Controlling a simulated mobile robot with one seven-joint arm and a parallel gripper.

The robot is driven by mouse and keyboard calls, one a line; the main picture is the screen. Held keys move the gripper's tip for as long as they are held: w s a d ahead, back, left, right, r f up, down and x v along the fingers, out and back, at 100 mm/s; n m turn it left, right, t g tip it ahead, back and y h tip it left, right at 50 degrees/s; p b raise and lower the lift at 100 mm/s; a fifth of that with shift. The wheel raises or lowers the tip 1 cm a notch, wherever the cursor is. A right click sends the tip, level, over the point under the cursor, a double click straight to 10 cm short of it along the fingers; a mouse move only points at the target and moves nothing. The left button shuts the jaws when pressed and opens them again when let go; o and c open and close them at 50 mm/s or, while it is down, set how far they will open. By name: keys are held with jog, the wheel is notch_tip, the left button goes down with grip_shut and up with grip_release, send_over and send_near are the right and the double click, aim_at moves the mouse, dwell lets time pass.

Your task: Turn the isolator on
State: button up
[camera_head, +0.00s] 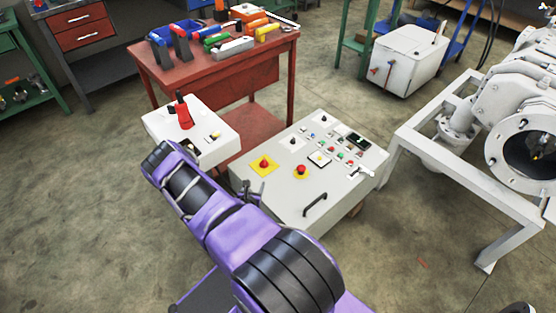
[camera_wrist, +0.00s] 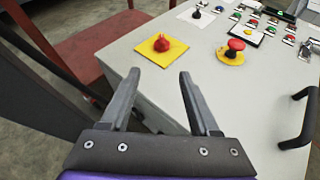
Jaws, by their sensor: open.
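The isolator is probably the red knob on a yellow square plate (camera_head: 263,164) on the sloped white control panel (camera_head: 328,198). In the wrist view the red knob (camera_wrist: 162,43) lies ahead of my fingertips, slightly left of the middle between them. The angle of its handle is hard to read. My gripper (camera_wrist: 158,80) is open and empty, its two fingers apart and not touching the knob. In the head view my gripper (camera_head: 251,190) is at the panel's left edge, near the knob, partly hidden by my purple arm.
A red mushroom button on a round yellow plate (camera_wrist: 236,48) sits to the right of the knob. Several small buttons (camera_head: 340,150) are farther up. A black handle (camera_head: 315,204) sticks out of the panel. A white box with a red handle (camera_head: 183,112) stands left, before a red table (camera_head: 225,65).

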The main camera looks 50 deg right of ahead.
aim_at(264, 163)
jog(key=shift+s+d+r+n+t, duration=0.1)
jog(key=shift+s+d+n+t, duration=0.1)
jog(key=shift+d+n, duration=0.25)
jog(key=shift+s+d+n+t, duration=0.15)
jog(key=shift+d+n+t, duration=0.05)
jog(key=shift+d+n, duration=0.2)
jog(key=shift+w+d, duration=0.15)
jog(key=shift+d, duration=0.15)
jog(key=b+x, duration=0.1)
jog(key=x, duration=0.4)
jog(key=b+x, duration=0.2)
jog(key=x, duration=0.3)
jog(key=b+x, duration=0.1)
jog(key=x, duration=0.4)
jog(key=shift+w+a+f+b, duration=0.15)
jog(key=shift+f+b, duration=0.2)
jog(key=shift+b, duration=0.05)
jog(key=shift+x, duration=0.75)
grip_shut()
